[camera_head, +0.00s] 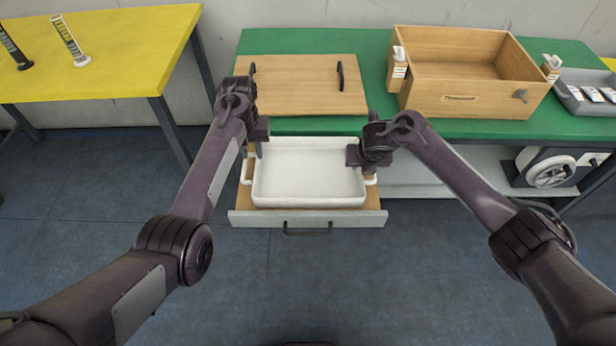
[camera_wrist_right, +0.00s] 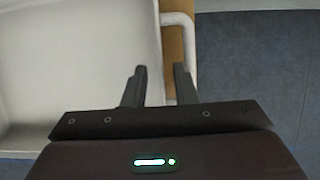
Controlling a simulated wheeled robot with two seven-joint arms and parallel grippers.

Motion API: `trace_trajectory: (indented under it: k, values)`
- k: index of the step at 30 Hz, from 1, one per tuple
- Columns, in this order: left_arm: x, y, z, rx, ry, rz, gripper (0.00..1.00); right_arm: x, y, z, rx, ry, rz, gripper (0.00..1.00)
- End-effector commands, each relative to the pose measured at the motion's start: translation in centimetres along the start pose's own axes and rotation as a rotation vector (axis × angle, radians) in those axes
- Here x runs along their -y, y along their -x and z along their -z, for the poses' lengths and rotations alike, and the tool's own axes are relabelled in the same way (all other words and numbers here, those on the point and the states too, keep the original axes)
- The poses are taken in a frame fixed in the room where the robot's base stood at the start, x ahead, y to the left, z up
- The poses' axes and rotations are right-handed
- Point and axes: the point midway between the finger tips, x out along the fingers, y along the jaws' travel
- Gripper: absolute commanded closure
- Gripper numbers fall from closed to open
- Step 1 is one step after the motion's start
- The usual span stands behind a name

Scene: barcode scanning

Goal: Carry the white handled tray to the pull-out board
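The white handled tray (camera_head: 308,172) sits level on the pull-out board (camera_head: 240,203), which extends from under the green table. My left gripper (camera_head: 251,150) is at the tray's left side, by the left handle (camera_head: 246,174); its fingers look apart. My right gripper (camera_head: 366,160) is at the tray's right side and partly hides that edge. In the right wrist view, the right gripper (camera_wrist_right: 162,82) has its fingers apart, one over the tray's inside (camera_wrist_right: 70,60) and one beside the right handle (camera_wrist_right: 180,19). The tray looks empty.
A wooden panel with two dark handles (camera_head: 305,85) lies on the green table (camera_head: 320,42). A large open wooden box (camera_head: 465,107) and a grey tray of small items (camera_head: 590,95) stand to the right. A yellow table (camera_head: 120,45) is at left. The floor in front is clear.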

Motion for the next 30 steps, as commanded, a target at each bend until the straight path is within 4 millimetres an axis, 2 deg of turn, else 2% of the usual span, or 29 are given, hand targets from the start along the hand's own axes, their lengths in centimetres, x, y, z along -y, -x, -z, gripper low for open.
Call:
trace_trajectory:
  k: [1,6,12,18,30]
  values:
    - [0.0,0.0,0.0,0.0,0.0,0.0,0.75,-0.1,1.3,-0.2,0.004,0.001,-0.004,0.75]
    - [0.0,0.0,0.0,0.0,0.0,0.0,0.75,-0.1,5.1,-0.1,0.003,0.0,-0.004,0.75]
    - [0.0,0.0,0.0,0.0,0.0,0.0,0.75,-0.1,7.8,-0.1,0.001,0.0,-0.002,0.75]
    - [0.0,0.0,0.0,0.0,0.0,0.0,0.75,0.0,8.7,0.0,0.0,-0.002,0.0,0.75]
    - [0.0,0.0,0.0,0.0,0.0,0.0,0.75,0.0,8.7,0.0,0.0,-0.001,-0.001,0.75]
